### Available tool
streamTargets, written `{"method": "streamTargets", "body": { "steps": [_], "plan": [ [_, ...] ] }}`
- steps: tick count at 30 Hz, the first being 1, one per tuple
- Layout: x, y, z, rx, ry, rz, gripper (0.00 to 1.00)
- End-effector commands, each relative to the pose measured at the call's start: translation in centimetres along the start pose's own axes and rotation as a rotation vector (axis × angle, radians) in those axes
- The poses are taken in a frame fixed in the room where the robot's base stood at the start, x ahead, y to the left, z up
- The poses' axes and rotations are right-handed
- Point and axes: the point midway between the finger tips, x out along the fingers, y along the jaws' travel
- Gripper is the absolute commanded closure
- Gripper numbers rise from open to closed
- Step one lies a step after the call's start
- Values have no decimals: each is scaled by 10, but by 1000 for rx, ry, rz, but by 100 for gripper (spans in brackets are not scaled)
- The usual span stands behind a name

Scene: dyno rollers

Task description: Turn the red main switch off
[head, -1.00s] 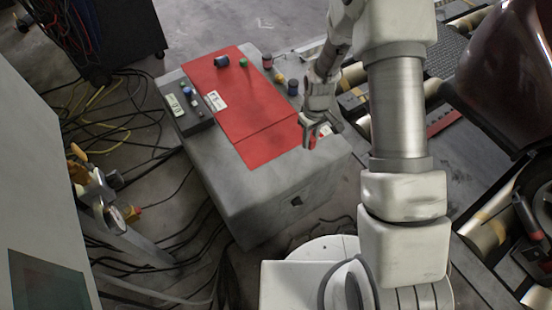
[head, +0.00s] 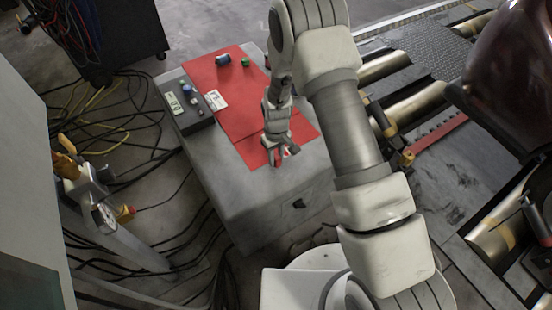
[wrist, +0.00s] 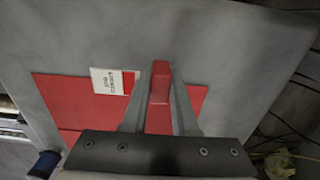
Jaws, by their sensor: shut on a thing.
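The red main switch shows in the wrist view as a small upright red handle (wrist: 160,82) between my two fingers. It stands out over the red panel (wrist: 80,98), beside a white printed label (wrist: 108,80). My gripper (wrist: 160,76) is shut on the handle, with one finger on each side. In the head view my gripper (head: 279,158) points down at the near end of the red panel (head: 236,117) on top of the grey cabinet (head: 236,190). Only a little red shows between the fingers there. The base of the switch is hidden.
A dark control box (head: 184,102) sits on the cabinet's left side. A blue knob (head: 223,60) and a green button (head: 245,62) stand at the panel's far end. Cables (head: 130,150) lie on the floor at left.

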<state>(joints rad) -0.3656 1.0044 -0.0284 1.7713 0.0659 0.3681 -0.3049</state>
Motion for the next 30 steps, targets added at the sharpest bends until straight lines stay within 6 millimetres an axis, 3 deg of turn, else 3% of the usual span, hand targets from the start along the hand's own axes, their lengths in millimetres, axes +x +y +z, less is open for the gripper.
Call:
{"method": "streamTargets", "body": {
  "steps": [10,11,15,25,30],
  "plan": [
    [4,0,0,0,1,0,100],
    [2,0,0,0,1,0,68],
    [2,0,0,0,1,0,43],
    [-1,0,0,0,1,0,43],
    [-23,0,-1,-1,4,1,43]
  ]
}}
